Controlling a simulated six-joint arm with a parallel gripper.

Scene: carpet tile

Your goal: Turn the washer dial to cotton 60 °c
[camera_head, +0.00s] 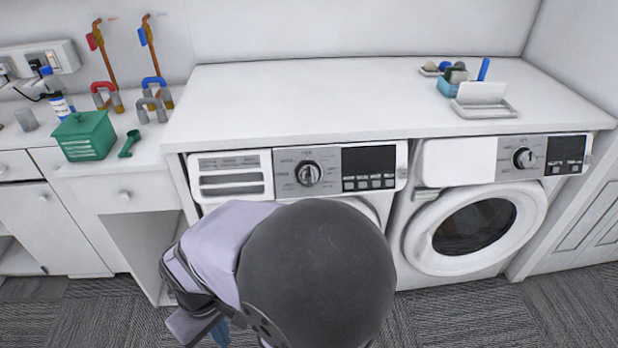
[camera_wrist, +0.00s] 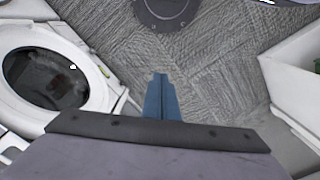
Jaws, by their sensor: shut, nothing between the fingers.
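Two front-loading machines stand side by side under a white counter. The left machine has a dial (camera_head: 309,174) on its grey panel, beside a dark display (camera_head: 369,168). The right machine has its own dial (camera_head: 523,158). The dial markings are too small to read. My gripper shows in the wrist view (camera_wrist: 161,80) as blue fingers shut together with nothing between them, over the carpet. In the head view its blue tip (camera_head: 220,332) is low at the left, below and apart from the left dial. My arm hides most of the left machine's door.
The white counter (camera_head: 280,100) overhangs both machines. It carries a tray (camera_head: 484,108) and small items at the right. A green box (camera_head: 84,136), a bottle and pipes stand on the left worktop. The right machine's round door (camera_head: 420,240) is shut. Carpet (camera_head: 470,318) is clear in front.

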